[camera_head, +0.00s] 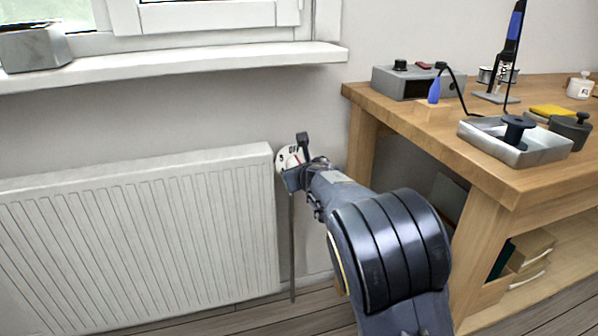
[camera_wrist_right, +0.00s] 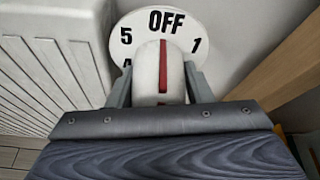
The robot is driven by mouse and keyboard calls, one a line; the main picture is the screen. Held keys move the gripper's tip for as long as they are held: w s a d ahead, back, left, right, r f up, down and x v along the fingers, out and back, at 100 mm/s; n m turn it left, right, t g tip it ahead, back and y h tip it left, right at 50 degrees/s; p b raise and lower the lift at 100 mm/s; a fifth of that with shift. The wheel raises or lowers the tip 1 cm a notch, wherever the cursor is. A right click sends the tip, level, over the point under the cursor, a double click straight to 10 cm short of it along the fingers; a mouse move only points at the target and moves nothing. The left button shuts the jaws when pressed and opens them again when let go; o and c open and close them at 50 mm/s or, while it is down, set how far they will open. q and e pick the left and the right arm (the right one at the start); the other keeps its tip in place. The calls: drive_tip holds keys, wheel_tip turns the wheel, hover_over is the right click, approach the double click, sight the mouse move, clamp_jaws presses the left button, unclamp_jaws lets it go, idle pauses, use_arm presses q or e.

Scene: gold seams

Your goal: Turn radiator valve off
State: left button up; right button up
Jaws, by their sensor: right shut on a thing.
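The radiator valve's white dial (camera_wrist_right: 124,40) has OFF at its top, 5 on the left and 1 on the right. Its white knob (camera_wrist_right: 147,72) has a red stripe, which points up at OFF in the right wrist view. My right gripper (camera_wrist_right: 160,88) is shut on the knob, one finger on each side. In the head view the dial (camera_head: 284,159) is at the radiator's upper right corner, and my right gripper (camera_head: 299,165) covers most of the knob. The white radiator (camera_head: 140,235) stands against the wall. My left gripper is not in view.
A wooden workbench (camera_head: 400,115) stands close to the right of my right arm. It bears a grey box (camera_head: 388,82), a metal tray (camera_head: 540,151) and several tools. A windowsill (camera_head: 190,64) juts out above the radiator. A thin pipe (camera_head: 292,250) runs down below the valve.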

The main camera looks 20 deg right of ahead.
idle(0.3)
drive_tip(key=o, duration=1)
drive_tip(key=v, duration=0.7)
drive_tip(key=shift+s+r, duration=0.1)
drive_tip(key=shift+s, duration=0.3)
